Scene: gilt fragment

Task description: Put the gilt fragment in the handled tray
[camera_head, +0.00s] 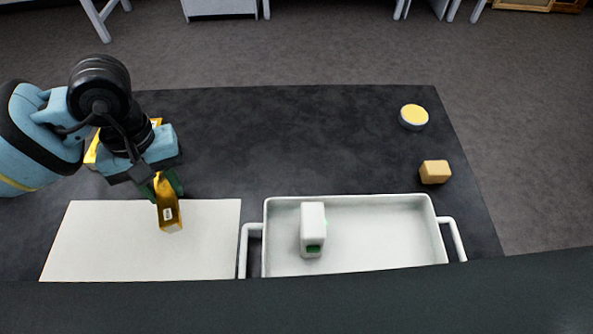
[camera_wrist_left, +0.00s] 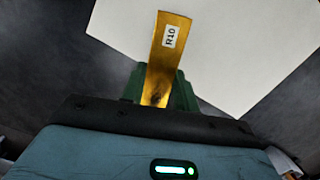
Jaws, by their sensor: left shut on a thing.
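The gilt fragment (camera_head: 168,207) is a gold strip with a small white label. My left gripper (camera_head: 166,184) is shut on one end of it, and the other end hangs over the white sheet. In the left wrist view the fragment (camera_wrist_left: 164,60) shows its label "R10" and sticks out from between the green fingers (camera_wrist_left: 160,95). The handled tray (camera_head: 370,202) is white, with a handle at each short side, to the right of the gripper. A white block with a green patch (camera_head: 312,225) stands in its left part. My right gripper is not in view.
A white sheet (camera_head: 110,245) lies left of the tray; it also shows in the left wrist view (camera_wrist_left: 240,50). Another gold piece (camera_head: 92,153) is partly hidden behind my left arm. A yellow-topped round tin (camera_head: 413,117) and a tan block (camera_head: 435,172) stand at right. The table's middle is clear.

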